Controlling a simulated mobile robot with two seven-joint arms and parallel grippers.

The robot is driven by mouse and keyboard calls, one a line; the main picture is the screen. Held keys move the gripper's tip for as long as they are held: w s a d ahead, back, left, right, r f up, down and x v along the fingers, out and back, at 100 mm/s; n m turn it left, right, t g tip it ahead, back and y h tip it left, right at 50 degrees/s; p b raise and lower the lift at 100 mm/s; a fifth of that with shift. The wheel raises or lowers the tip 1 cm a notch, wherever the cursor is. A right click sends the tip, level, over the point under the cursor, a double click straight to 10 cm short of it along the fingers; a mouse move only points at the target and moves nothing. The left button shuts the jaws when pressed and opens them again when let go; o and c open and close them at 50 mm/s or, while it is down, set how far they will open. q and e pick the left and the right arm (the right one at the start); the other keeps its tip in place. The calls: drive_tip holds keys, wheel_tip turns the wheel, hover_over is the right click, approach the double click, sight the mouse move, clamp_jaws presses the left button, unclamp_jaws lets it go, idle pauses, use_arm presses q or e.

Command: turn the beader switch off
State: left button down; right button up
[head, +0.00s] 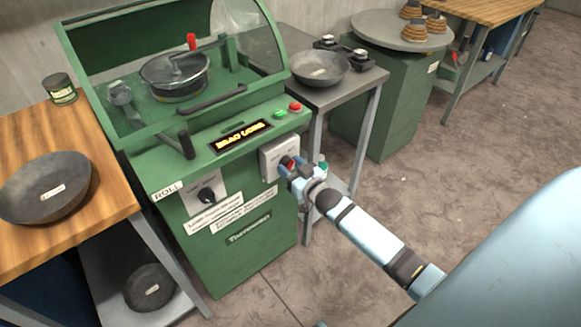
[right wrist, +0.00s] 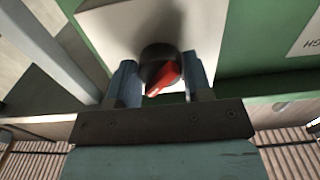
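The beader machine (head: 245,235) is a green cabinet with a clear hood. Its switch is a black knob with a red pointer (right wrist: 160,75) on a pale plate (head: 268,158) at the right of its front. In the right wrist view the red pointer tilts down to the left. My right gripper (head: 288,168) is at this knob, with its fingers (right wrist: 160,83) open on both sides of it. I cannot tell whether either finger touches the knob. My left gripper is not in view.
Green (head: 280,115) and red (head: 295,106) buttons sit above. A wooden table with a dark bowl (head: 45,188) stands at left. A grey side table with another bowl (head: 320,68) stands behind right. The floor at right is clear.

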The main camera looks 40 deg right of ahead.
use_arm(q)
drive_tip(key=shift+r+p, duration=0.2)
drive_tip(key=shift+p, duration=0.1)
use_arm(e)
drive_tip(key=shift+n, duration=0.4)
drive_tip(key=shift+c, duration=0.2)
drive_tip(key=shift+r+n+p, duration=0.1)
drive_tip(key=shift+n+p, duration=0.3)
drive_tip(key=shift+n, duration=0.2)
drive_tip(key=shift+n+p, duration=0.6)
drive_tip(key=shift+n, duration=0.6)
drive_tip(key=n, duration=0.2)
drive_tip(key=shift+n+p, duration=0.35)
drive_tip(key=shift+n, duration=0.05)
drive_tip(key=n, duration=0.2)
drive_tip(key=shift+n, duration=0.4)
drive_tip(key=n, duration=0.2)
drive_tip(key=shift+n, duration=0.3)
drive_tip(key=n, duration=0.4)
drive_tip(key=shift+d+b, duration=0.1)
drive_tip(key=shift+b, duration=0.2)
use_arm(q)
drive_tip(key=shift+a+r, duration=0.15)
use_arm(e)
drive_tip(key=shift+n, duration=0.6)
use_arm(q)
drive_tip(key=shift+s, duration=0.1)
use_arm(e)
drive_tip(key=shift+n, duration=0.3)
